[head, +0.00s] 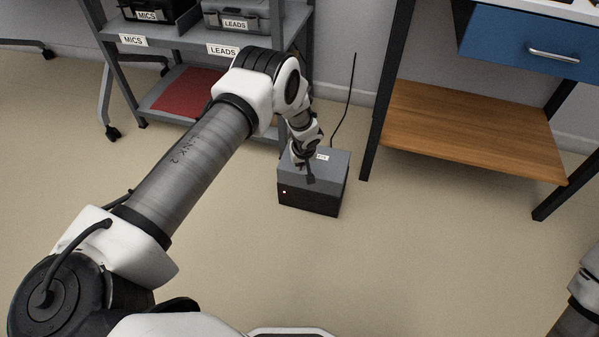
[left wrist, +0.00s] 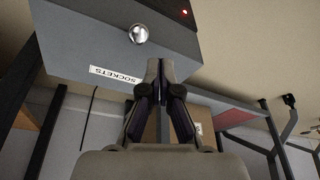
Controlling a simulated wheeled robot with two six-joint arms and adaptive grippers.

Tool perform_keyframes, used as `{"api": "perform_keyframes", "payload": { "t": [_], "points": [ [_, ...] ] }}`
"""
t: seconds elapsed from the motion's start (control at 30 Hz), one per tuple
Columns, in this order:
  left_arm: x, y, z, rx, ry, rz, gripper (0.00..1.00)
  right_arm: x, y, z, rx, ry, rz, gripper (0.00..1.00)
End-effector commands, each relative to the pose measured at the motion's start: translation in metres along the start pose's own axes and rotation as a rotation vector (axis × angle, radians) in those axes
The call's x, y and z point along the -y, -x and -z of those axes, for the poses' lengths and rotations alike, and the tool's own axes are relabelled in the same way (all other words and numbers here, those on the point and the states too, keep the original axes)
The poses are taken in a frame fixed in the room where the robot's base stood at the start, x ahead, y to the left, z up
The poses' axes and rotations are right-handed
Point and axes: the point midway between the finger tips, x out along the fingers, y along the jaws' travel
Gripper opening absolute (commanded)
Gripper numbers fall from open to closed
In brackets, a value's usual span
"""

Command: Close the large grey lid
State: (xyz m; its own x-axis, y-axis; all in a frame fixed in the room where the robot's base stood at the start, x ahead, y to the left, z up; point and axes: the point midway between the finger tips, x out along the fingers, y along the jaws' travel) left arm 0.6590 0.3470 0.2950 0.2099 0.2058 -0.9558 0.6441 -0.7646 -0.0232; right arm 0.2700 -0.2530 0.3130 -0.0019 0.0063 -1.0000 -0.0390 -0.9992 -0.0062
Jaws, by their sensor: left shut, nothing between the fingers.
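The large grey lid (head: 335,168) is on top of a dark box (head: 308,200) on the floor. It looks level and down on the box; I cannot tell if a small gap is left. In the left wrist view the lid (left wrist: 75,45) shows upside down with a SOCKETS label and a shiny round knob (left wrist: 138,33). My left gripper (head: 310,178) is shut and empty, pointing down at the lid. In the left wrist view its fingertips (left wrist: 160,66) are over the lid near the label; contact is unclear. My right gripper is out of view.
A grey shelf rack with MICS and LEADS labels (head: 222,49) stands behind on the left. A workbench with a wooden lower shelf (head: 470,130) and blue drawer (head: 520,45) is on the right. A black cable (head: 345,100) rises behind the box. The floor in front is clear.

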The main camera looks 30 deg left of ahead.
Motion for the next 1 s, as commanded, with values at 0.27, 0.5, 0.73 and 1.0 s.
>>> {"api": "perform_keyframes", "payload": {
  "t": [0.27, 0.5, 0.73, 1.0],
  "points": [
    [0.014, 0.029, -0.038, 0.002, -0.007, 0.0, 0.0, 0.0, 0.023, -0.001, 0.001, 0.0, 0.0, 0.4],
    [0.022, 0.041, -0.06, 0.002, -0.004, -0.002, 0.0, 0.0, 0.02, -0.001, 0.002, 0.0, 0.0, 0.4],
    [0.024, 0.047, -0.066, 0.001, -0.002, -0.004, 0.0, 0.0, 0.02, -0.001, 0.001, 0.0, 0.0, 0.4],
    [0.028, 0.043, -0.075, 0.015, -0.007, 0.007, 0.0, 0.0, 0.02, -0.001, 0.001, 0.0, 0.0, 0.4]
  ]
}}
